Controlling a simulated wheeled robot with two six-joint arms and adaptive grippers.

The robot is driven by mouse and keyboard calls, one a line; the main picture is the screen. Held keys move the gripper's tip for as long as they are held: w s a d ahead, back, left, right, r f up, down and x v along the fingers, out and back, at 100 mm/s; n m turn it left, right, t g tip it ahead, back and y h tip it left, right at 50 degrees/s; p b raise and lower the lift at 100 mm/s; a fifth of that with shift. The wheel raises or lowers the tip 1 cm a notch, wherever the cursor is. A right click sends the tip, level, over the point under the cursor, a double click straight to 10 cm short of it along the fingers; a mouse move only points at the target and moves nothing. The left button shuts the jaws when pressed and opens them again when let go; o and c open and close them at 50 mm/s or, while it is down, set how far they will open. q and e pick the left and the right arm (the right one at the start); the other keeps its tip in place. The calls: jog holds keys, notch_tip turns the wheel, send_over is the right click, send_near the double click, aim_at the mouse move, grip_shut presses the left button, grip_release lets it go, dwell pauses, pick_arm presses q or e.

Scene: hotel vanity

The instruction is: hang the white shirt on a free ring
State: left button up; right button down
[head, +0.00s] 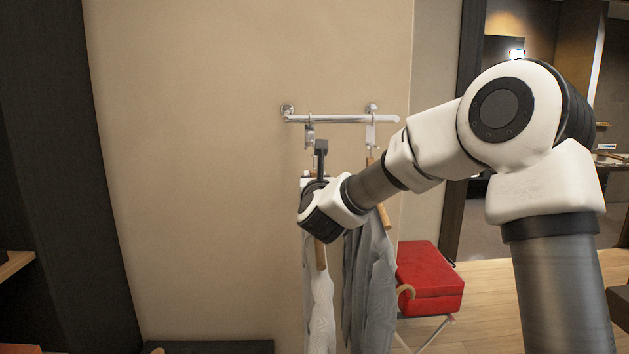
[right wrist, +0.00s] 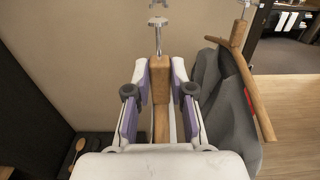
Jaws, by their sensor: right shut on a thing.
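My right gripper (head: 320,152) is shut on the wooden neck of a hanger (right wrist: 160,75). The white shirt (head: 320,305) hangs from this hanger, upright, below the left end of the wall rail (head: 340,119). The hanger's metal stem (right wrist: 157,40) points up toward a ring, whose lower part (right wrist: 157,4) shows at the top edge of the right wrist view; a small gap shows between them. In the head view that left ring (head: 309,136) is just above my gripper. My wrist hides part of the hanger and shirt. My left gripper is not in view.
A grey garment (head: 374,280) hangs on a wooden hanger (right wrist: 240,75) from the right ring (head: 370,134), close beside the white shirt. A red case (head: 430,278) sits on a folding stand (head: 428,334) at the lower right. The wall left of the rail is clear.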

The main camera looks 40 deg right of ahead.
jog(key=shift+a+r, duration=0.1)
jog(key=shift+s+a+f+b, duration=0.2)
jog(key=shift+s+a+b, duration=0.15)
jog(key=shift+s+b, duration=0.35)
jog(key=shift+b+v, duration=1.7)
jog(key=shift+v, duration=1.05)
jog(key=shift+r, duration=0.15)
jog(key=shift+w, duration=0.1)
